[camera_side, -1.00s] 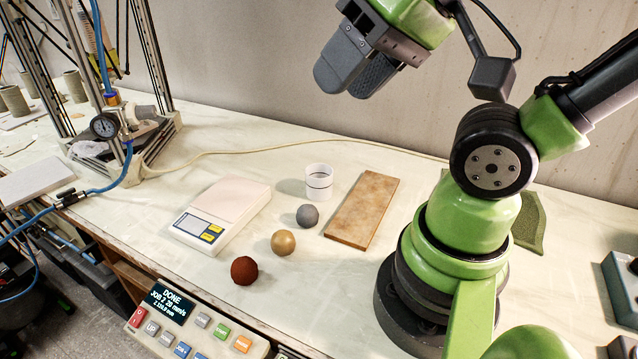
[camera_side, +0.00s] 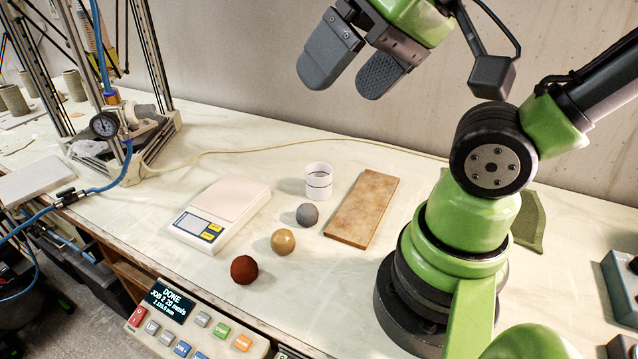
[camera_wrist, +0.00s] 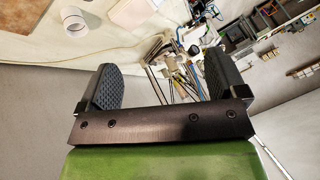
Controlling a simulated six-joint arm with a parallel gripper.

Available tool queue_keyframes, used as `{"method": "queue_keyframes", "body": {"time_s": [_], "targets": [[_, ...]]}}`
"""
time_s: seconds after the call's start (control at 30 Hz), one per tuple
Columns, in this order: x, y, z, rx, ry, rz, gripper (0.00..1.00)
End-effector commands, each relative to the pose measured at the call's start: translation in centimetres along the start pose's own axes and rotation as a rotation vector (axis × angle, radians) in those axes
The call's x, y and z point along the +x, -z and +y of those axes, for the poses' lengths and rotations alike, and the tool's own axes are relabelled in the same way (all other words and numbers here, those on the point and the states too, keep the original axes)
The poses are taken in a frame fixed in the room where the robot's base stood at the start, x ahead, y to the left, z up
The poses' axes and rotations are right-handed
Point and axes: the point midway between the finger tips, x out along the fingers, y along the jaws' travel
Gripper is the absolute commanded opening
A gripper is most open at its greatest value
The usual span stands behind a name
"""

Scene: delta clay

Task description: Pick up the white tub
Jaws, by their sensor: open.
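In the wrist view the tub (camera_wrist: 77,25) shows at the upper left, beyond the fingers. My gripper (camera_side: 343,72) is open and empty, with grey fingers spread apart. It is high above the table, up and a little right of the tub in the side view. The wrist view also shows both fingers (camera_wrist: 163,88) apart with nothing between them.
A grey ball (camera_side: 307,215), a tan ball (camera_side: 283,242) and a dark red ball (camera_side: 244,269) lie in front of the tub. A white scale (camera_side: 222,212) stands left and a tan board (camera_side: 362,208) lies right. A hose (camera_side: 250,150) runs behind.

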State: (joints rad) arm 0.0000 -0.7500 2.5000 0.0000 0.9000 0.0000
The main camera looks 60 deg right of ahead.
Motion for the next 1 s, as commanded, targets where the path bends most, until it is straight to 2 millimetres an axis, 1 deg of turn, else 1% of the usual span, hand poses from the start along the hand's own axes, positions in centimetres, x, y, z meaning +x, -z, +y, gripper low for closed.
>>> {"method": "queue_keyframes", "body": {"time_s": [0.07, 0.17, 0.27, 0.37, 0.4, 0.47, 0.5, 0.57, 0.67, 0.7, 0.77, 0.8, 0.9, 1.0], "targets": [[0.1, 0.2, 0.0, -0.002, -0.005, -0.003, 0.90], [0.6, 1.1, 0.3, -0.015, -0.036, -0.021, 0.90], [1.9, 3.1, 1.0, -0.045, -0.094, -0.057, 0.90], [3.9, 5.6, 2.5, -0.089, -0.162, -0.115, 0.90], [4.8, 6.6, 3.2, -0.108, -0.187, -0.140, 0.90], [6.3, 7.9, 4.6, -0.137, -0.220, -0.181, 0.90], [7.4, 8.6, 5.6, -0.153, -0.239, -0.210, 0.90], [9.0, 9.6, 7.3, -0.182, -0.264, -0.257, 0.90], [11.9, 10.6, 10.6, -0.223, -0.292, -0.338, 0.90], [13.1, 10.8, 12.1, -0.239, -0.300, -0.372, 0.90], [14.8, 10.8, 14.2, -0.262, -0.306, -0.419, 0.90], [15.9, 10.7, 15.6, -0.276, -0.306, -0.450, 0.90], [18.1, 10.1, 18.7, -0.307, -0.302, -0.515, 0.90], [19.7, 9.3, 20.8, -0.329, -0.293, -0.559, 0.90]]}}
